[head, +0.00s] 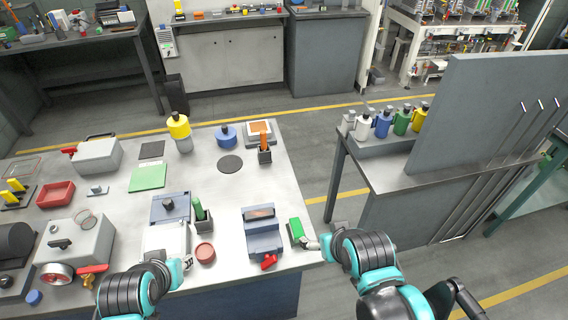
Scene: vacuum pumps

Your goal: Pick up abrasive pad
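A small green block with a grey edge (297,229), which looks like the abrasive pad, is at the right edge of the workbench. My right gripper (312,243) is right beside it at its lower right; whether the fingers touch or hold it is too small to tell. A flat green sheet (148,177) lies further left on the bench; it could also be a pad. My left gripper (172,270) is low over the front of the bench, by a pale block; its fingers are not clear.
The grey workbench (225,185) carries a blue-grey vise-like fixture (262,232), a red round lid (205,252), a yellow-topped bottle (179,130) and a grey pump housing (75,240). A side table with several bottles (383,123) stands right, across a floor gap.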

